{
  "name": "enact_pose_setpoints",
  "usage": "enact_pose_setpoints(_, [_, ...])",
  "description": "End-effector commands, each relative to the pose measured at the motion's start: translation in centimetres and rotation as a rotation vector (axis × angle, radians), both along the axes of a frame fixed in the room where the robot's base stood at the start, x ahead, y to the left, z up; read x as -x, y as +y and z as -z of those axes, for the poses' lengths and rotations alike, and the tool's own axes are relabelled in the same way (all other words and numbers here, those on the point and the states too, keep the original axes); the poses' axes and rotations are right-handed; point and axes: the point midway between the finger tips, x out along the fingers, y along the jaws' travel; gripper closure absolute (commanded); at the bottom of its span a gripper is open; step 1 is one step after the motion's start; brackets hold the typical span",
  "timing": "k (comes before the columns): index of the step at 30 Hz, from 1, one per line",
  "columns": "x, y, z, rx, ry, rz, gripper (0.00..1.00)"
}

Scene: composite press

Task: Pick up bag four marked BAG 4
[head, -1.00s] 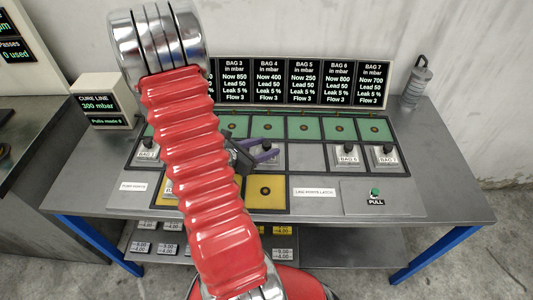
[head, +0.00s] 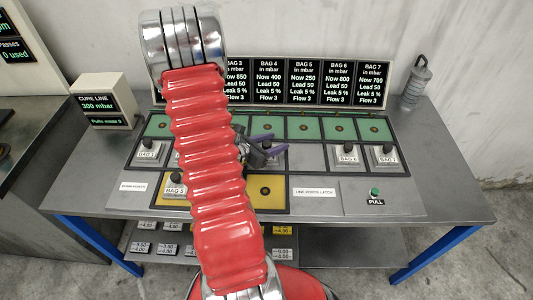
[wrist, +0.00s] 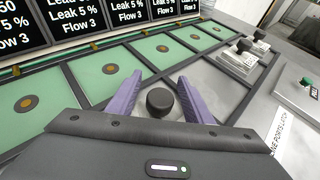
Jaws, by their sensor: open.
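A dark round knob (wrist: 160,101) stands between the two purple fingers of my gripper (wrist: 158,84) in the wrist view. The fingers are open, one on each side, with gaps to the knob. The head view shows the same knob (head: 266,145) below the BAG 4 display, with my gripper (head: 266,142) reaching to it from the left. The body and label under this knob are hidden, so I cannot read its marking.
The bags labelled BAG 6 (head: 347,154) and BAG 7 (head: 387,155) stand to the right. A bag that seems marked BAG 5 (head: 175,188) sits on a yellow square at front. Green squares (head: 304,127) line the back below the displays. A green PULL button (head: 375,191) is at front right.

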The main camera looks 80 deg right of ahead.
Motion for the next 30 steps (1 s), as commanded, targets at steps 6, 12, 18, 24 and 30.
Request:
enact_pose_setpoints(6, [-0.02, 0.01, -0.01, 0.000, 0.000, 0.000, 0.54])
enact_pose_setpoints(12, [-0.03, 0.01, -0.01, 0.000, 0.000, 0.000, 0.67])
enact_pose_setpoints(18, [-0.03, 0.01, -0.01, 0.000, 0.000, 0.000, 0.81])
enact_pose_setpoints(24, [-0.03, 0.03, 0.02, -0.001, -0.001, 0.000, 0.95])
enact_pose_setpoints(30, [-0.04, 0.03, 0.00, 0.000, 0.000, -0.001, 1.00])
